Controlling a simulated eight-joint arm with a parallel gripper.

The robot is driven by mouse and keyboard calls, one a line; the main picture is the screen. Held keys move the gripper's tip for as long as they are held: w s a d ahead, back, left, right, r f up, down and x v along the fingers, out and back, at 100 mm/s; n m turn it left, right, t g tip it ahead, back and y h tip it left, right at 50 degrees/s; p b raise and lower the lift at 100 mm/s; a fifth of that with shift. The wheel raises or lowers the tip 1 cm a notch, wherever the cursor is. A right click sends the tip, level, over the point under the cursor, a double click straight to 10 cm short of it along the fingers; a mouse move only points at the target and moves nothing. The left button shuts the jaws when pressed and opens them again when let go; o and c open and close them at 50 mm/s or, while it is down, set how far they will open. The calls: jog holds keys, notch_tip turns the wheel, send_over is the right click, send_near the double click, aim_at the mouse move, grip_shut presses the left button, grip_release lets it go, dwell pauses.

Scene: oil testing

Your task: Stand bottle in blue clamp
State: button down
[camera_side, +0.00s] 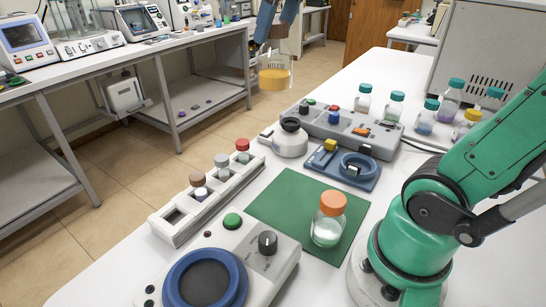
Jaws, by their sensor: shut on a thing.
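My gripper (277,24) is at the top of the side view, its blue fingers shut on the top of a clear glass bottle (272,72) with amber liquid. The bottle hangs upright in the air, and its cap is mostly hidden by the fingers. What looks like the blue clamp (374,182) is a flat blue base on the white table, with a raised blue ring and a yellow block. In the picture it lies below and to the right of the held bottle. The ring has no bottle in it.
A clear bottle with an orange cap (328,219) stands on a green mat (280,205). A white rack (165,225) holds capped vials. A device with a blue ring (238,270) is in front. A grey control box (345,130) and several capped bottles (447,104) stand behind the clamp.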

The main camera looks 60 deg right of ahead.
jog(key=s+d+f+m+g+h, duration=0.2)
jog(key=s+d+f+m+h, duration=0.1)
jog(key=s+d+m, duration=0.95)
jog(key=d+f+n, duration=0.1)
jog(key=d+f, duration=0.1)
jog(key=f, duration=0.7)
jog(key=d+f+n, duration=0.1)
jog(key=f, duration=0.9)
jog(key=shift+d+f, duration=0.15)
jog(key=shift+d, duration=0.2)
jog(key=shift+f, duration=0.1)
jog(key=shift+c, duration=1.4)
grip_release()
